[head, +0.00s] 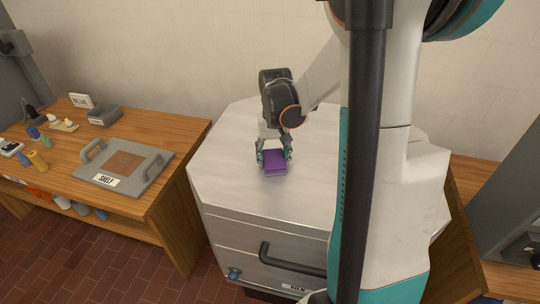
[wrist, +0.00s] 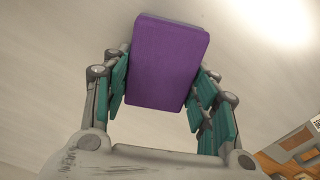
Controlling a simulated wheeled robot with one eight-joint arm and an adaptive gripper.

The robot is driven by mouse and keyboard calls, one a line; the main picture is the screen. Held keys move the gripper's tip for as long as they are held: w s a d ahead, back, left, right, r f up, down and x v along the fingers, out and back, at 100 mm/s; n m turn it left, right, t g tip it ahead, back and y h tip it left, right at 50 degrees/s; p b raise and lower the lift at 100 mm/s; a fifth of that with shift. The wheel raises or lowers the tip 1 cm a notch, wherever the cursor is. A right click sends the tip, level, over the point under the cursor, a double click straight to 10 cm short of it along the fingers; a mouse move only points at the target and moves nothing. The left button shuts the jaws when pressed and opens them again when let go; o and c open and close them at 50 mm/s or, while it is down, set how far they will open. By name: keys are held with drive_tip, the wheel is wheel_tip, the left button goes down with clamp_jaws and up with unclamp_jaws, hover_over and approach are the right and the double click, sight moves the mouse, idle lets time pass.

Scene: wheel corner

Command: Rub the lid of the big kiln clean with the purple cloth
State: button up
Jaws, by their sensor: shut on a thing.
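The purple cloth (head: 275,163) is a folded block held by my gripper (head: 274,154) over the middle of the kiln lid. In the wrist view the purple cloth (wrist: 166,62) sits between the two teal-padded fingers of my gripper (wrist: 164,85), which are shut on it. The big kiln's lid (head: 228,150) is a pale grey metal top with cut corners. The cloth is at or very near the lid surface; I cannot tell whether it touches. The lid also fills the background of the wrist view (wrist: 50,60). My arm hides the lid's right part.
A dark handle (head: 290,260) and a "KILN" label (head: 293,287) are on the kiln's front. A wooden bench (head: 185,140) on the left holds a grey "SHELF" tray (head: 150,172), a grey box (head: 104,115), a "BLUE" sign (head: 81,101) and several small items. A wall stands behind.

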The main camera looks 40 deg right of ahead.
idle(0.4)
drive_tip(key=shift+w+a+r, duration=0.1)
drive_tip(key=shift+w+a, duration=0.3)
drive_tip(key=shift+w, duration=0.2)
drive_tip(key=shift+s+d, duration=0.1)
drive_tip(key=shift+s+d, duration=0.4)
drive_tip(key=shift+s, duration=0.3)
drive_tip(key=shift+w, duration=0.15)
drive_tip(key=shift+w+a, duration=0.45)
drive_tip(key=shift+w, duration=0.15)
